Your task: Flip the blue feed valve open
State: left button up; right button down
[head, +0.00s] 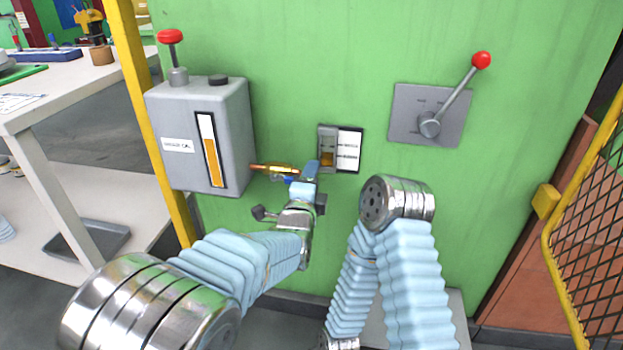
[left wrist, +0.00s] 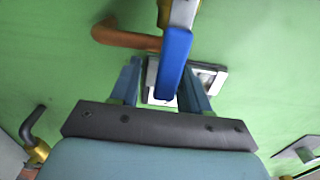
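The blue feed valve handle (left wrist: 177,62) shows in the left wrist view as a blue lever between the fingers of my left gripper (left wrist: 164,80). Gaps show on both sides of the lever, so the fingers are open and whether either touches it cannot be told. The lever hangs from a brass valve body (left wrist: 166,12) on a copper pipe (left wrist: 122,37). In the head view the brass valve (head: 276,169) sits right of the grey oil box, with my left gripper (head: 312,168) at its right end, partly hiding the handle. My right gripper is out of view.
The grey oil box (head: 180,110) with a red-knobbed pump lever (head: 171,37) is left of the valve. A small switch panel (head: 350,149) is just behind my left gripper. A red-knobbed lever plate (head: 405,112) is at right. A yellow post (head: 135,70) and mesh guard (head: 605,230) flank the green wall.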

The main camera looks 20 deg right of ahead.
pick_arm(q)
jog(key=v, duration=1.4)
jog(key=shift+w, duration=0.1)
jog(key=w+a+f+n+g+y+p, duration=0.1)
jog(key=w+a+f+n+g+y, duration=0.15)
jog(key=a+f+n, duration=0.6)
jog(key=w+a+f+n+g+y+p, duration=0.15)
jog(key=a+f+n+g+y, duration=0.25)
jog(key=a+f, duration=0.9)
jog(key=s+a+f+n+g+p, duration=0.1)
jog(key=s+a+f+n+g, duration=0.2)
jog(key=s+f+n, duration=0.4)
jog(key=s+a+f+n+g+p, duration=0.1)
jog(key=s+a+f+n+g, duration=0.3)
jog(key=s+f+n, duration=0.3)
jog(key=s+f, duration=0.1)
jog(key=s, duration=0.2)
jog(key=shift+s+a+f+g+h, duration=0.15)
jog(key=shift+s+f+g+h, duration=0.15)
jog(key=shift+g+h, duration=0.05)
